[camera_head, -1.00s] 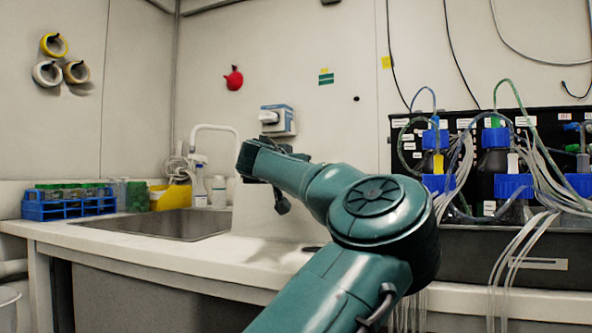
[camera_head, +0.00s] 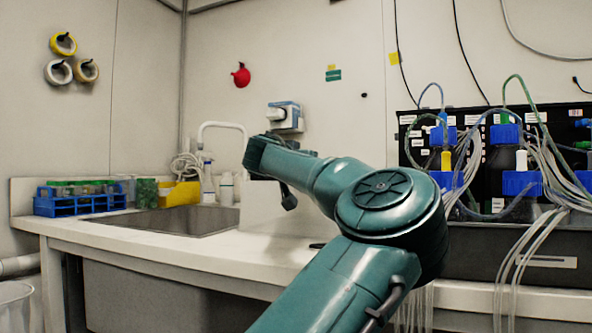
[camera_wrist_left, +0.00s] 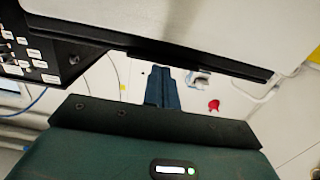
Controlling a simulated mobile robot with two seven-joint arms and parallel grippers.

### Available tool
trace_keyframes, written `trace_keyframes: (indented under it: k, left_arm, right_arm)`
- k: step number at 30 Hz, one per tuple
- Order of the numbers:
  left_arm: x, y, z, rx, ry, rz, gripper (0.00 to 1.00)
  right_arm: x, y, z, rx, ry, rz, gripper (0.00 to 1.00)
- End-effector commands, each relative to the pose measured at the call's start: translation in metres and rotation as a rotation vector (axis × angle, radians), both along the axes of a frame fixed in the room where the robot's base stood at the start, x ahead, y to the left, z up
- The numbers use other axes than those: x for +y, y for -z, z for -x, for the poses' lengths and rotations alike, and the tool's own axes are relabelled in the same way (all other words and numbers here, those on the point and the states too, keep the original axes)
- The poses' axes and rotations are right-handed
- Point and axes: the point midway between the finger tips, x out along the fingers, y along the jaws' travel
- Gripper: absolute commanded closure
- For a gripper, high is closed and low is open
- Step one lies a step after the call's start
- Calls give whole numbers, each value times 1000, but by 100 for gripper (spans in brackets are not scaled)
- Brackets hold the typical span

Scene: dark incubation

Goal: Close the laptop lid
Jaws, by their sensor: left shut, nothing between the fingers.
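No laptop is recognisable in the head view. In the left wrist view, which looks upside down, a large pale panel with a black edge (camera_wrist_left: 150,22) fills the top; I cannot tell whether it is part of the laptop. My left gripper (camera_wrist_left: 162,86) shows there as dark blue fingers, shut and empty, pointing toward the wall and apparently apart from the panel. In the head view one of my teal arms crosses the middle and hides part of the counter. My right gripper cannot be made out.
The white counter (camera_head: 270,252) holds a sink (camera_head: 170,220), a blue tube rack (camera_head: 80,203) and a yellow container (camera_head: 180,194). Bottles with blue caps (camera_head: 520,183) and hanging tubes stand at the right. A red item (camera_head: 241,75) hangs on the wall.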

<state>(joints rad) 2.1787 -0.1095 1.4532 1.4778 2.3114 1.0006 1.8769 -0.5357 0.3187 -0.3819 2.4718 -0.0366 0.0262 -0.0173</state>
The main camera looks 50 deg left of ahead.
Motion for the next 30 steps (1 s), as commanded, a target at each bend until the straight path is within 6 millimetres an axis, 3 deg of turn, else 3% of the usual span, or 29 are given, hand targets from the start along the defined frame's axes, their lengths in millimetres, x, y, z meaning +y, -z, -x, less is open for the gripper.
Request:
trace_keyframes:
  k: [4,6,15,21,30]
  left_arm:
    - [4,-44,12,-22,-11,-11,100]
    - [-3,-21,23,-20,-12,-7,100]
    - [-27,12,62,-25,-10,-13,100]
    - [-34,23,76,-25,-10,-15,100]
    - [-36,25,78,-26,-9,-17,100]
  right_arm:
    - [1,8,8,125,12,4,20]
    - [1,15,6,111,8,-1,20]
    - [2,11,6,94,0,-11,20]
    - [1,9,5,82,0,-10,20]
    - [1,7,5,76,0,-9,20]
